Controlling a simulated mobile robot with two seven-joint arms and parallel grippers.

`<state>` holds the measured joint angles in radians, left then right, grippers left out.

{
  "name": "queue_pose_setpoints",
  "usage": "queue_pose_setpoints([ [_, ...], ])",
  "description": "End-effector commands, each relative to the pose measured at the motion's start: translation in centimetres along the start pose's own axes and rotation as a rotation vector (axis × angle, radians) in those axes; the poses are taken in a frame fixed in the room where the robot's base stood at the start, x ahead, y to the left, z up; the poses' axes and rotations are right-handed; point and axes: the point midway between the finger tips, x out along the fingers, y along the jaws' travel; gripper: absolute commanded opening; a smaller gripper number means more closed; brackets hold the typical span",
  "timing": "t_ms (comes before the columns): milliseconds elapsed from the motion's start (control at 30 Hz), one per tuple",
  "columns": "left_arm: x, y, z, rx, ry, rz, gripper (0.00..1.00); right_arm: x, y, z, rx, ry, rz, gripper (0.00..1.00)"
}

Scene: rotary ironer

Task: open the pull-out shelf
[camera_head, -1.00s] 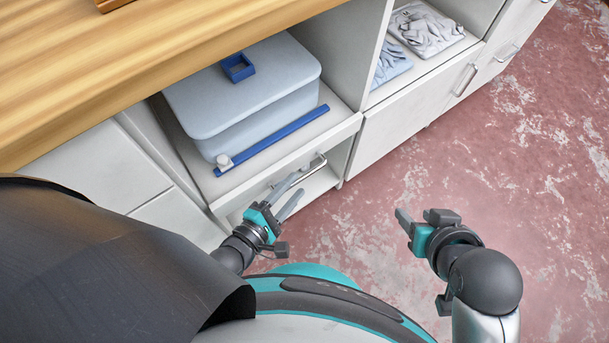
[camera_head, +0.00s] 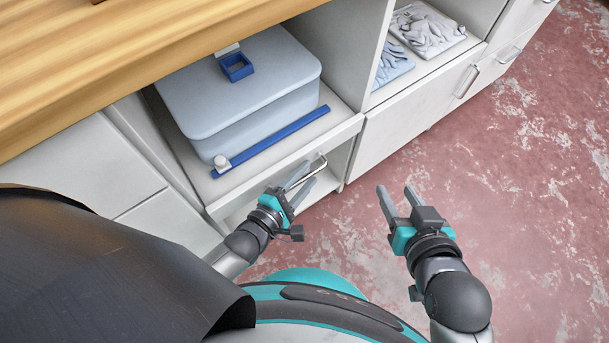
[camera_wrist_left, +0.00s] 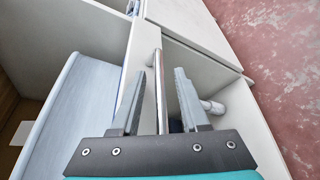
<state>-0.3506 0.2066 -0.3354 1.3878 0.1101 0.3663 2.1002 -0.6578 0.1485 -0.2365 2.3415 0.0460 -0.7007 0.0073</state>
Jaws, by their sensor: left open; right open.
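The pull-out shelf (camera_head: 345,125) is a white board with a raised front edge, in the cabinet under the wooden top. It carries a pale blue lidded bin (camera_head: 240,90) and a blue strip (camera_head: 272,140). A metal bar handle (camera_head: 321,162) is on its front. My left gripper (camera_head: 306,176) is open at this handle. In the left wrist view the handle bar (camera_wrist_left: 158,60) runs between the two open fingers (camera_wrist_left: 160,82), with no clear grip on it. My right gripper (camera_head: 395,190) is open and empty above the floor, right of the handle.
Folded cloths (camera_head: 428,28) lie in the compartment to the right. Closed white fronts with handles (camera_head: 467,80) continue along the cabinet. The wooden top (camera_head: 90,65) overhangs the shelf at the left. The red, worn floor (camera_head: 520,190) is clear at the right.

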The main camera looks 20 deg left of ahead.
Motion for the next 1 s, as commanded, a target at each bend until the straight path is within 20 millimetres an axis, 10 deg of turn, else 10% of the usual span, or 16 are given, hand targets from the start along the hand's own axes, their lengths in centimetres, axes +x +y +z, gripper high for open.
queue_pose_setpoints([
  [500, -0.01, 0.01, 0.00, 0.000, 0.000, 0.000, 0.00, -0.01, 0.00, 0.00, 0.000, -0.001, 0.000, 0.50],
  [1000, -0.02, 0.01, -0.01, 0.000, 0.000, 0.000, 0.00, -0.01, 0.02, -0.01, -0.001, -0.001, 0.001, 0.50],
])
